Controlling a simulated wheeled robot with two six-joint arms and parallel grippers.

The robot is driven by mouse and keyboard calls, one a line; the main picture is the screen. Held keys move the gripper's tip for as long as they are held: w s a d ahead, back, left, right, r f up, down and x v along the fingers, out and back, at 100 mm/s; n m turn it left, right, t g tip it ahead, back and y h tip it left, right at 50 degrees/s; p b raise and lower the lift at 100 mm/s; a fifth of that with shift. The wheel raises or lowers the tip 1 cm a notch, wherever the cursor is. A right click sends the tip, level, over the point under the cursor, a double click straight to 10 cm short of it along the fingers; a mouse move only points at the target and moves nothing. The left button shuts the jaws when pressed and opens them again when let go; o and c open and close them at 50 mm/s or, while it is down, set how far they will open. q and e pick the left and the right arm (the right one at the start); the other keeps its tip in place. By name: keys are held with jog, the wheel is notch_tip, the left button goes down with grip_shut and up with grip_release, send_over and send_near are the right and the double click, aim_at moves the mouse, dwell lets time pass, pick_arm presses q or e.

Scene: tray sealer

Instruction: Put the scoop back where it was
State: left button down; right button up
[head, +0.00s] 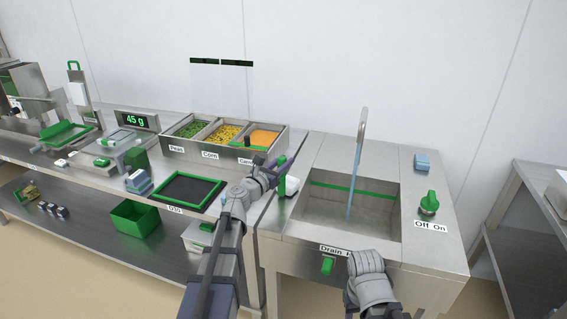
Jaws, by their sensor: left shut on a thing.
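My left gripper (276,166) is in the middle of the head view, between the ingredient bins and the sink. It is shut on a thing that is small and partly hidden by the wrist. My right wrist shows at the front of the sink, with no fingers visible.
Pea (190,129) and corn (223,133) bins stand left of the carrots. A green-rimmed dark tray (188,191) lies in front. The scale (135,121) reads 45 g.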

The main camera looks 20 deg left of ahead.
pick_arm(q)
jog(key=shift+f, duration=0.15)
dwell(0.3)
jog(key=c, duration=0.6)
grip_release()
jog(key=c, duration=0.3)
jog(key=v, duration=0.7)
